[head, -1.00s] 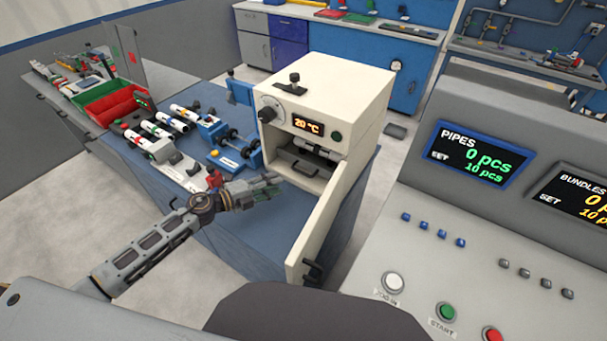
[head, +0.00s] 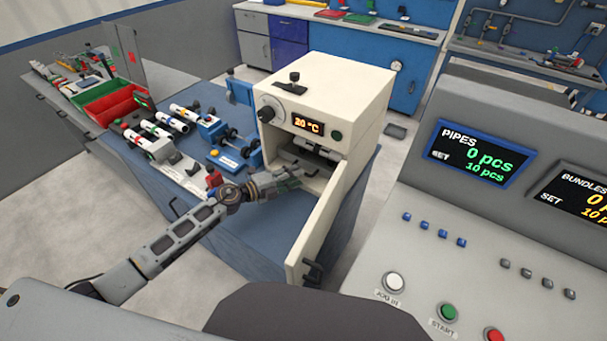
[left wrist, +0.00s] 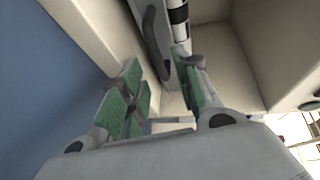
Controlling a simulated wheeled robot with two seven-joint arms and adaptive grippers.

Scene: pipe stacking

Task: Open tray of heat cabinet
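The cream heat cabinet (head: 350,97) stands on the blue table with its door (head: 322,222) swung open toward me. The grey tray (head: 313,154) is inside the lower opening; its front is mostly hidden by my left gripper (head: 291,178). That gripper is at the mouth of the opening. In the left wrist view my left gripper (left wrist: 165,88) has its green-padded fingers spread apart. A grey tray part (left wrist: 152,35) lies just beyond and between the fingertips; contact cannot be told. My right gripper is not in view.
The door's black handle (head: 312,271) sticks out near me. White pipes (head: 155,130) and blue fixtures (head: 228,157) lie left of the cabinet. A red bin (head: 112,108) stands farther back. The control console (head: 480,230) fills the right.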

